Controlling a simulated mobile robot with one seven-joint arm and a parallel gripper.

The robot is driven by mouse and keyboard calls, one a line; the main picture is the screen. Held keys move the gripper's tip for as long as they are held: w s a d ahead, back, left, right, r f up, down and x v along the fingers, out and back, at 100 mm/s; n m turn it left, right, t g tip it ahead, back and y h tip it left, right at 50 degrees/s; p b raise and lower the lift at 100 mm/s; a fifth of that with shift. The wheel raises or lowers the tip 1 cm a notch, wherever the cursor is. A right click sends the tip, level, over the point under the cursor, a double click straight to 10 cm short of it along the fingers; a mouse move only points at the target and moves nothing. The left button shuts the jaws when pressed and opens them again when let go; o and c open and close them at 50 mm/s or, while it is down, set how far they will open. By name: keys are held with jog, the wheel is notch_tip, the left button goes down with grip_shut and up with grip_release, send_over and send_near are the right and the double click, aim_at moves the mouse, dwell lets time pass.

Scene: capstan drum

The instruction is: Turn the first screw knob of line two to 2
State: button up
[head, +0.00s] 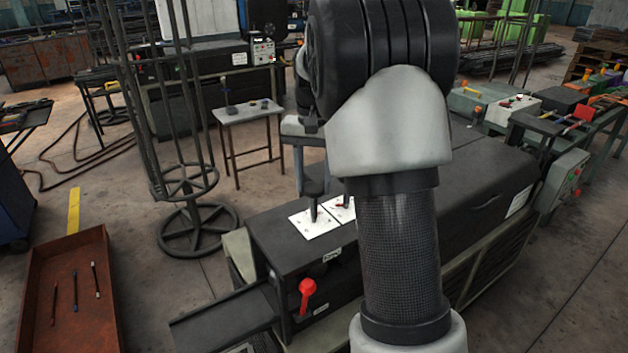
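A dark machine housing (285,243) stands in the middle of the head view. On its top lie two white dial plates, a left one (318,228) and a right one (344,214) partly covered by my arm. A small dark knob shows on the left plate, right under my gripper. The finger gap is not clear, and my arm hides the right side. The dial marks are too small to read, as is the label (332,255) below.
A red-knobbed lever (306,292) sticks out at the housing's front. A tall wire reel stand (190,195) and a small table (247,113) stand behind left. A rusty tray (38,285) with several rods is at lower left. Open floor lies between tray and machine.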

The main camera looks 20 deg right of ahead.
jog(key=shift+n+p, duration=0.3)
jog(key=n+p, duration=0.2)
jog(key=n, duration=0.2)
jog(key=shift+r+n+p, duration=0.15)
jog(key=shift+n+p, duration=0.15)
jog(key=shift+n, duration=0.1)
jog(key=n+p, duration=0.2)
jog(key=n, duration=0.4)
jog(key=shift+n, duration=0.3)
jog(key=o, duration=1)
notch_tip(320, 180, up, 17)
jog(key=shift+r+p, duration=0.1)
jog(key=shift+p, duration=0.95)
